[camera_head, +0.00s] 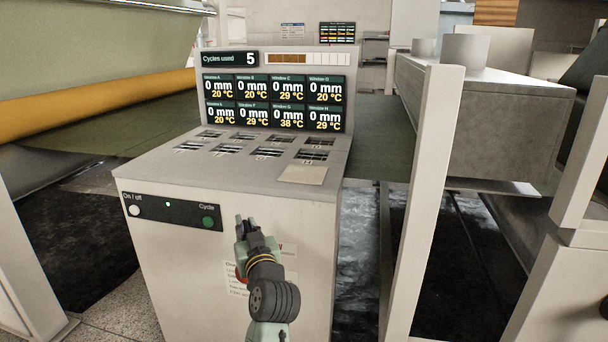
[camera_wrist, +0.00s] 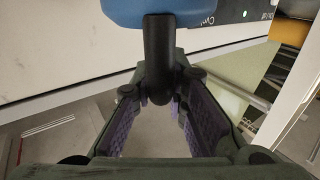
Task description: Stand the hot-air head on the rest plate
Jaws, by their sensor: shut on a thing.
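The stem joins a blue body (camera_wrist: 165,12), cut off by the top edge; this looks like the hot-air head. A plain beige square plate (camera_head: 303,175), likely the rest plate, lies on the cabinet top at the front right. Nothing stands on it.
The white cabinet (camera_head: 180,270) has several slotted windows (camera_head: 267,153) in its top and a display panel (camera_head: 270,88) behind. It reads 5 cycles used. A pale upright post (camera_head: 425,200) stands to the right. A fabric roll (camera_head: 90,105) is at left.

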